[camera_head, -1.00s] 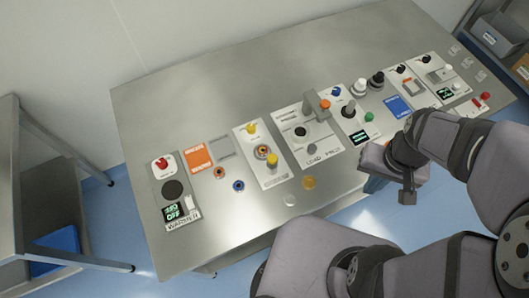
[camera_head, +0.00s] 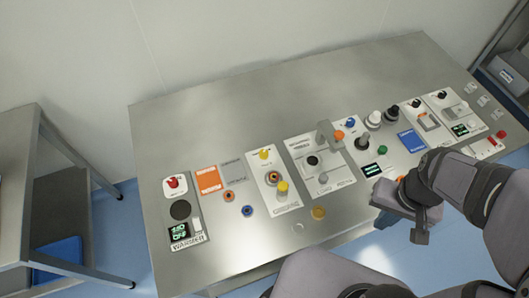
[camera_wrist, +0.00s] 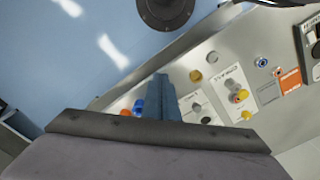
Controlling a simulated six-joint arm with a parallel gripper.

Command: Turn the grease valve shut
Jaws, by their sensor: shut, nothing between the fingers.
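No grease valve can be named for certain, as the small labels are hard to read. A panel (camera_head: 262,178) left of the table's middle carries a yellow knob (camera_head: 264,154), an orange-ringed round fitting (camera_head: 274,178) and a second yellow knob (camera_head: 282,187). This panel also shows in the wrist view (camera_wrist: 229,81), at right. My gripper (camera_head: 420,237) is off the table's front edge, right of the middle, touching nothing. Its fingers (camera_wrist: 161,80) are together and empty in the wrist view.
The steel table (camera_head: 230,118) is bare along its back. A warmer panel (camera_head: 205,222) is at its left end; a blue plate (camera_head: 411,140) and a red button (camera_head: 500,135) are to the right. A side bench (camera_head: 18,160) stands at left. Open floor lies in front.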

